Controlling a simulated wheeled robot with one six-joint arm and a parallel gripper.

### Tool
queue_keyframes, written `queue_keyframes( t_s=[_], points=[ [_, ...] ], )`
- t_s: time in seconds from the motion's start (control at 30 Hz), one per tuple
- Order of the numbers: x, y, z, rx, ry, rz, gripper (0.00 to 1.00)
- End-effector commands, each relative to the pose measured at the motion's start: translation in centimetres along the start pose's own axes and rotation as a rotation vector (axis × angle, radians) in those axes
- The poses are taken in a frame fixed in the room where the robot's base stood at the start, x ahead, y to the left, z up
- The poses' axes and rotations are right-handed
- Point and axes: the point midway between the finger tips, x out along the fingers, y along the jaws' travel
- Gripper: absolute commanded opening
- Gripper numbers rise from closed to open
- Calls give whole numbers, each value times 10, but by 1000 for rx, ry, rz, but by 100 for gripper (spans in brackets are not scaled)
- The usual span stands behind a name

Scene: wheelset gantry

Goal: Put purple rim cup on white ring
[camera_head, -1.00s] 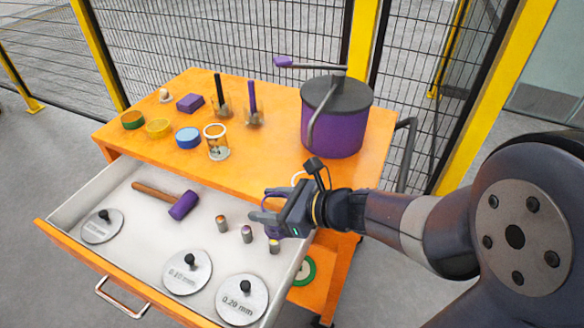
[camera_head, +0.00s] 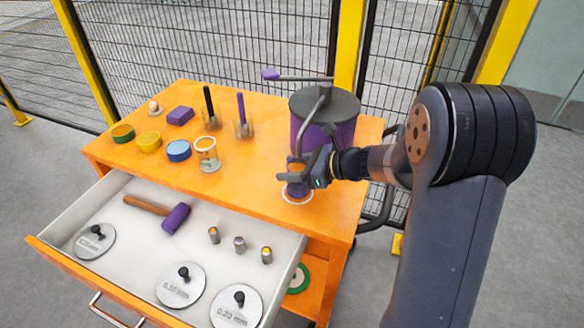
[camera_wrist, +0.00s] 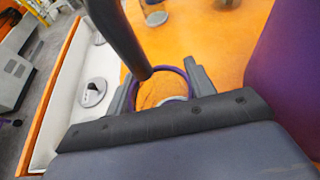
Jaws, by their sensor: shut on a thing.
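My gripper (camera_head: 292,174) is shut on the purple rim cup (camera_head: 297,188), near the front right of the orange tabletop. In the wrist view the cup's purple rim (camera_wrist: 187,82) shows between the two fingers, with orange seen inside it. The white ring (camera_head: 297,201) lies on the tabletop, and its pale outline shows around the lower part of the cup. The cup is over the ring and looks about upright. My fingers hide part of the cup, and I cannot tell whether it touches the ring or tabletop.
A large purple drum (camera_head: 340,132) with a dark lid and crank stands close behind my gripper. The open drawer (camera_head: 130,215) in front holds a mallet (camera_head: 174,218) and discs.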

Motion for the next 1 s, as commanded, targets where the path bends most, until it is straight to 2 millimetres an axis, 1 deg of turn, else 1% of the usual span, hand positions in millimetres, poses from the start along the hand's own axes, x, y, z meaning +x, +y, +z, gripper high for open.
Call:
queue_keyframes(
  t_s=[0.03, 0.3, 0.43, 0.47, 0.7, 0.73, 1.0],
  points=[
    [2, 0, -4, 2, 0, 0, 29],
    [2, 1, -5, 0, -1, -1, 29],
    [4, 1, -9, 0, -1, -1, 29],
    [4, 1, -9, 0, -1, -1, 52],
    [4, 1, -8, 0, -1, -1, 72],
    [4, 1, -8, 0, -1, -1, 73],
    [2, 1, -6, 0, -1, -1, 73]
  ],
)
